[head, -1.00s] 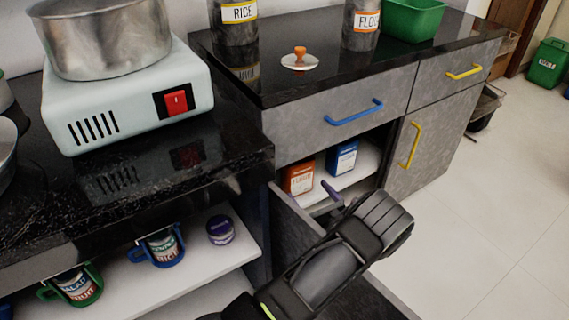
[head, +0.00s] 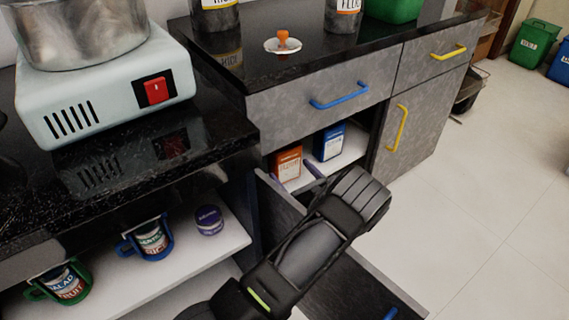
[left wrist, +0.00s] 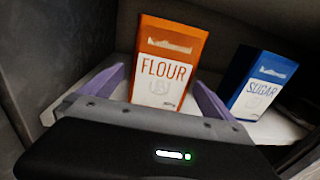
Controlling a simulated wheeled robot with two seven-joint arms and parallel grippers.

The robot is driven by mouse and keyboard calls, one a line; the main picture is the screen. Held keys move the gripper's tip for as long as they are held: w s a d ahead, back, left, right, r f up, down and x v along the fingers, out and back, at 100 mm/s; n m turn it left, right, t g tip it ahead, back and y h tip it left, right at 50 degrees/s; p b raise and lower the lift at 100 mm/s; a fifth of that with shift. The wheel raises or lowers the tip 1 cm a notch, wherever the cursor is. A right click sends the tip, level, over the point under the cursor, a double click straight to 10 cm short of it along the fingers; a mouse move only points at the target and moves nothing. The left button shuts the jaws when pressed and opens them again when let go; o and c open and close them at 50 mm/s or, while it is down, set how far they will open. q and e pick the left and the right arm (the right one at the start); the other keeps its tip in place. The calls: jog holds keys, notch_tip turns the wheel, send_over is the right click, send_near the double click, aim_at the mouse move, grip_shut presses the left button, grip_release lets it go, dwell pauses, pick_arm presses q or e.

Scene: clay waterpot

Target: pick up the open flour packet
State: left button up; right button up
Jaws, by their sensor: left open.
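The orange and white flour packet (head: 287,163) stands upright on the white shelf inside the open lower cabinet. In the left wrist view the flour packet (left wrist: 166,62) stands between the two purple fingers, and its lower edge is hidden by my gripper body. My left gripper (head: 292,180) is open, with its fingers pointing into the cabinet towards the packet. The left gripper (left wrist: 158,92) has one finger on each side of the packet; I cannot tell whether they touch it. My right gripper is not in view.
A blue sugar packet (head: 330,141) stands just right of the flour. The open cabinet door (head: 283,205) is beside my arm. A drawer with a blue handle (head: 339,96) is above the opening. Mugs and a purple tub (head: 208,220) are on the left shelf.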

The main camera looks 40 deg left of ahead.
aim_at(289, 169)
pick_arm(q)
jog(key=b+x, duration=0.2)
jog(key=x, duration=0.3)
jog(key=shift+d, duration=0.1)
jog(key=shift+w, duration=0.1)
jog(key=shift+r, duration=0.1)
jog(key=shift+c, duration=0.2)
jog(key=c, duration=1.5)
